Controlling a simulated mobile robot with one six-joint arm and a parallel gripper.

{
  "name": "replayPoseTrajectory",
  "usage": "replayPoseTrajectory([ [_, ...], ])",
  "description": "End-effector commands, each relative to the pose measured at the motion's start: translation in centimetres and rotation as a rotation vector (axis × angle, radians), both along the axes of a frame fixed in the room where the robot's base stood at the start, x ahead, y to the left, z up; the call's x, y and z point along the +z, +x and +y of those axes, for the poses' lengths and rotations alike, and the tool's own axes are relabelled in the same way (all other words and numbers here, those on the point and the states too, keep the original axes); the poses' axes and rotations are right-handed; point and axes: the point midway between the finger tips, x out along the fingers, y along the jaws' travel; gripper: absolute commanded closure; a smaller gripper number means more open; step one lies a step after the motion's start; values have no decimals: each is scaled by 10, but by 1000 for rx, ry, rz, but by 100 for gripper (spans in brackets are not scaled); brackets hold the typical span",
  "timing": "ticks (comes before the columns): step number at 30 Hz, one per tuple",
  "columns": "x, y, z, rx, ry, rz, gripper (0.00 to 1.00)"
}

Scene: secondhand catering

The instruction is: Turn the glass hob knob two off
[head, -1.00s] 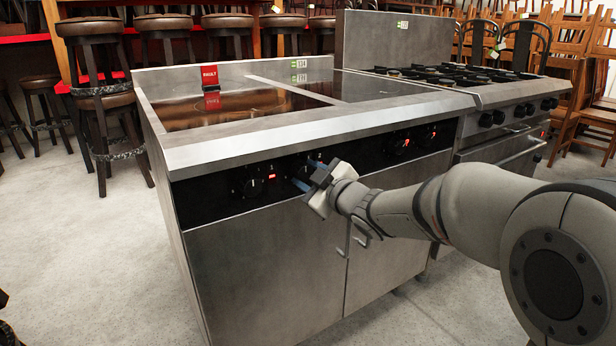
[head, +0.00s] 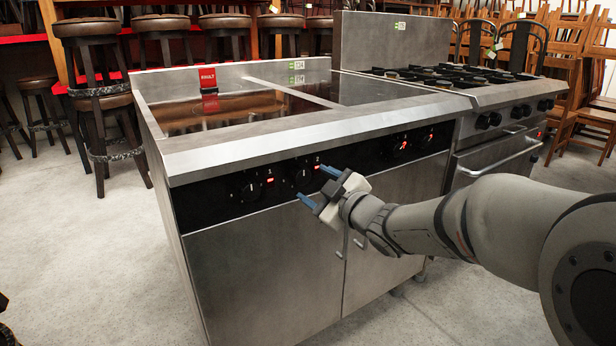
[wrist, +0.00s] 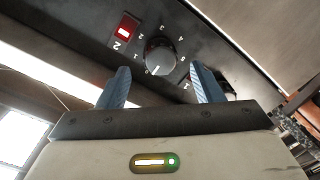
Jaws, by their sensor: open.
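Knob two (head: 302,175) is a round dark knob on the hob's black front panel, second from the left. It shows whole in the wrist view (wrist: 160,55), with a white pointer line toward the lower left, near a mark that looks like 0. A printed 2 and a lit red indicator (wrist: 125,30) are beside it. My gripper (head: 317,186) is open and empty, in front of the panel and a little right of the knob. In the wrist view its blue fingers (wrist: 160,85) are spread, with the tips short of the knob and not touching it.
Another knob (head: 250,188) with a lit red light is to the left; more controls (head: 400,146) are to the right. The glass hob top (head: 225,108) has a red FAULT card (head: 208,77). A gas range (head: 485,95) adjoins it. Open floor lies left.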

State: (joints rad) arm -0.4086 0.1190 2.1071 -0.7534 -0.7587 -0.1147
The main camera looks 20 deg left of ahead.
Motion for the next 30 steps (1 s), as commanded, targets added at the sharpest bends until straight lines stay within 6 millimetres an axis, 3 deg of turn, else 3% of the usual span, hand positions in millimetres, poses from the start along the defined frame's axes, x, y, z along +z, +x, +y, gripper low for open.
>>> replayPoseTrajectory([
  [6, 3, -18, -24, -3, 0, 1, 40],
  [17, 1, -22, -28, 0, 0, 0, 40],
  [21, 12, -19, -36, -33, -7, 15, 40],
  [26, 48, -9, -77, -194, -40, 105, 40],
  [30, 80, -6, -131, -393, -72, 242, 40],
])
